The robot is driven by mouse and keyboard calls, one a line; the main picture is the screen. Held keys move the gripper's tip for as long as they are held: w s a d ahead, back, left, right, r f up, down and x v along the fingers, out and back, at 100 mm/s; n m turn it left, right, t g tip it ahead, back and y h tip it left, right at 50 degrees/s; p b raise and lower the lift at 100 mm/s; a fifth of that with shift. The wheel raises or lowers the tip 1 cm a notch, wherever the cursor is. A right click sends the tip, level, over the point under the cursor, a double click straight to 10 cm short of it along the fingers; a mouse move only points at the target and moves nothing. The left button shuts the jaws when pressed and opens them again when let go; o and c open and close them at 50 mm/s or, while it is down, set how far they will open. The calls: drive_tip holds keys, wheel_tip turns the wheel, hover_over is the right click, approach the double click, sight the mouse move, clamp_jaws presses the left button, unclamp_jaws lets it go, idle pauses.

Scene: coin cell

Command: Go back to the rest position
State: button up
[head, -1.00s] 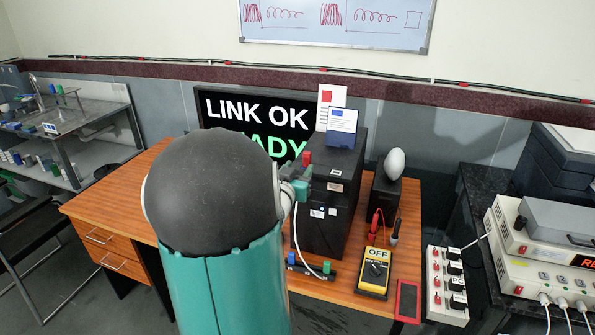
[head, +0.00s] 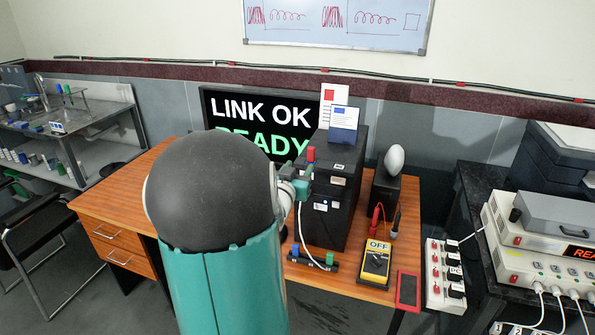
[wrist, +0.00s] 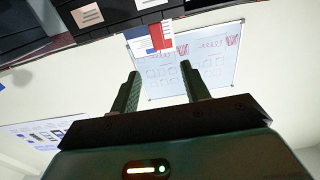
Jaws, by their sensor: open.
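My gripper shows in the wrist view (wrist: 160,70) with its two dark fingers apart and nothing between them. In the head view my large dark-and-teal arm hides most of it; a small teal part shows beside the black box (head: 340,195). The fingers in the wrist view point toward the whiteboard (wrist: 215,75) and the red and blue cards (wrist: 158,38), which appear beyond them.
The wooden desk (head: 140,205) holds a LINK OK READY screen (head: 222,108), a yellow meter marked OFF (head: 375,262) and a white egg-shaped object (head: 394,158) on a black block. A power strip (head: 445,275) and bench equipment (head: 550,225) stand at right.

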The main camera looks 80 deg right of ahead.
drive_tip(key=shift+d+f, duration=0.1)
idle(0.3)
drive_tip(key=w+a+r+n+t+y, duration=0.1)
drive_tip(key=w+a+n+t+y, duration=0.1)
drive_tip(key=w+a+t, duration=0.5)
drive_tip(key=w+a+r+n+t+y, duration=0.1)
drive_tip(key=w+a+n+y, duration=0.25)
drive_tip(key=w, duration=0.75)
drive_tip(key=w+a+n+t+y, duration=0.15)
drive_tip(key=w+a, duration=0.25)
drive_tip(key=a, duration=0.4)
drive_tip(key=w+a+n+t+y, duration=0.1)
drive_tip(key=w+a+n+y, duration=0.2)
drive_tip(key=a, duration=0.5)
drive_tip(key=w+a+n+y, duration=0.2)
drive_tip(key=a+n+y, duration=0.25)
drive_tip(key=a, duration=1.25)
drive_tip(key=s+a+f+n+g+y, duration=0.1)
drive_tip(key=s+a+n+g+y, duration=0.2)
drive_tip(key=s+a, duration=0.9)
drive_tip(key=a+n, duration=0.1)
drive_tip(key=a, duration=0.2)
drive_tip(key=shift+f+g, duration=0.2)
drive_tip(key=shift+g, duration=0.15)
drive_tip(key=shift+w+y, duration=0.1)
drive_tip(key=shift+y, duration=0.15)
drive_tip(key=shift+c, duration=1.1)
drive_tip(key=shift+d, duration=0.1)
